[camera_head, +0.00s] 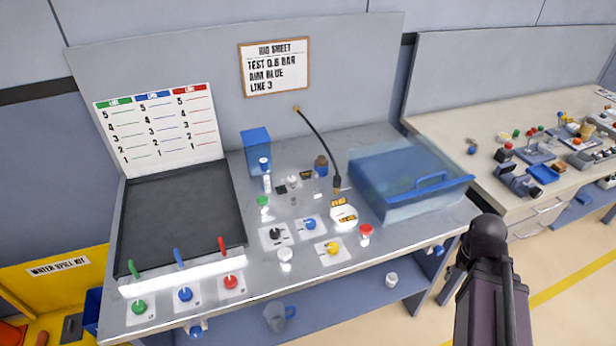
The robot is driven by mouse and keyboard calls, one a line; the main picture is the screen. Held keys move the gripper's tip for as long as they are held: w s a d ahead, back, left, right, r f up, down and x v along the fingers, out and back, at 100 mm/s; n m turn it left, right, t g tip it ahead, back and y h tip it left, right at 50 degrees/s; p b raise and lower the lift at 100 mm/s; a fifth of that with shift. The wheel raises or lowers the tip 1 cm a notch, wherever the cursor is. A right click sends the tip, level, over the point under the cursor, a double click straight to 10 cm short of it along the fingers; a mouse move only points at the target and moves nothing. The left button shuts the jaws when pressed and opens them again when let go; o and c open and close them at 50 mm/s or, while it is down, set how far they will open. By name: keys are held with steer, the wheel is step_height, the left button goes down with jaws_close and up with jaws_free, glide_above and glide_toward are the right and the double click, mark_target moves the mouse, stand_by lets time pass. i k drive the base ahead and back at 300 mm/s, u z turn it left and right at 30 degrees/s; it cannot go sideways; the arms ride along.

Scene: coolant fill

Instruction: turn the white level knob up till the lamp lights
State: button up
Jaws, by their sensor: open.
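A small white, round-topped piece (285,257) stands on the grey bench panel, just below the black knob (275,234). It may be the white level knob, but I cannot tell for sure. Similar pieces with a green top (263,202) and a red top (365,230) stand nearby. I cannot tell which piece is the lamp, and I see no clear glow. My dark arm rises at the lower right, apart from these pieces. No gripper fingers show.
A blue knob (309,224) and a yellow knob (332,248) sit close by. A translucent blue box (410,180) stands to the right, and a black hose (320,140) hangs behind. Three coloured levers with knobs line the front left. A black board (185,215) lies behind them.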

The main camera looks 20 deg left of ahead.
mark_target(291, 180)
steer(key=z, duration=1.55)
steer(key=k, duration=1.05)
steer(key=u, duration=1.7)
